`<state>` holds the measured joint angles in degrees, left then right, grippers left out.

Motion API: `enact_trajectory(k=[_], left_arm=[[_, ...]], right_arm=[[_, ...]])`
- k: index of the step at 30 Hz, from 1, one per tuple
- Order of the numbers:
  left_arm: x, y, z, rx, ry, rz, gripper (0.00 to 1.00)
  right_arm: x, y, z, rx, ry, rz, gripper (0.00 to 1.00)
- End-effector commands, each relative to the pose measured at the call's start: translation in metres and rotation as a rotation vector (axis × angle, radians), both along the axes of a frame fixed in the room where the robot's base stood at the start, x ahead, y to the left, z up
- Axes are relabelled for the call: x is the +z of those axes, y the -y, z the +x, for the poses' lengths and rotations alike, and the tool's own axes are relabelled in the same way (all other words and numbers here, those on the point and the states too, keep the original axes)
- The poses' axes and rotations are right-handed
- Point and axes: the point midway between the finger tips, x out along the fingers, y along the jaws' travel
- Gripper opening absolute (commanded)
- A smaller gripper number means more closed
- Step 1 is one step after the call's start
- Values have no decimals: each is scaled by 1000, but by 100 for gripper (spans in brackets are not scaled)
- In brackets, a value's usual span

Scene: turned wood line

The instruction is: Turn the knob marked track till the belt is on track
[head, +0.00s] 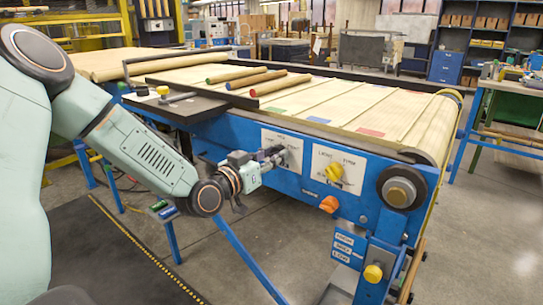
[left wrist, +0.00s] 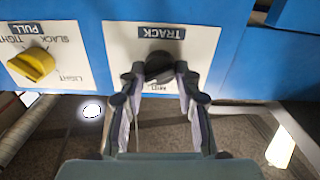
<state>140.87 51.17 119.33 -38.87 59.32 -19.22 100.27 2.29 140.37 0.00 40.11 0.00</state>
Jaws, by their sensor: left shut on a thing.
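The black track knob (left wrist: 158,67) sits on a white plate (left wrist: 200,42) under a dark label reading TRACK (left wrist: 160,31) in the left wrist view. My left gripper (left wrist: 160,80) has its fingers closed on both sides of this knob; it also shows in the head view (head: 275,156), reaching the plate on the blue front of the machine. The gripper hides most of the knob there. The cream belt (head: 395,112) runs along the top of the machine and wraps the end roller. I cannot tell how well it is centred. My right gripper is not in view.
A yellow knob (head: 334,172) is on the plate just right of my left gripper. An orange knob (head: 329,204) is below, and a yellow one (head: 373,273) sits low at the right. Grey floor is free in front.

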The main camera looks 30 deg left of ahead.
Motion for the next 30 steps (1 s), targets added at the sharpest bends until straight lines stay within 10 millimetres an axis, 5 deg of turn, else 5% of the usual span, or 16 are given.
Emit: enact_trajectory(k=[4,14,30], left_arm=[[0,0,0,0,-1,0,1],[-1,0,0,-1,-7,-59,1],[-1,-1,0,-1,-42,-506,1]], right_arm=[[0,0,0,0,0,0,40],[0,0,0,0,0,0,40],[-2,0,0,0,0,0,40]])
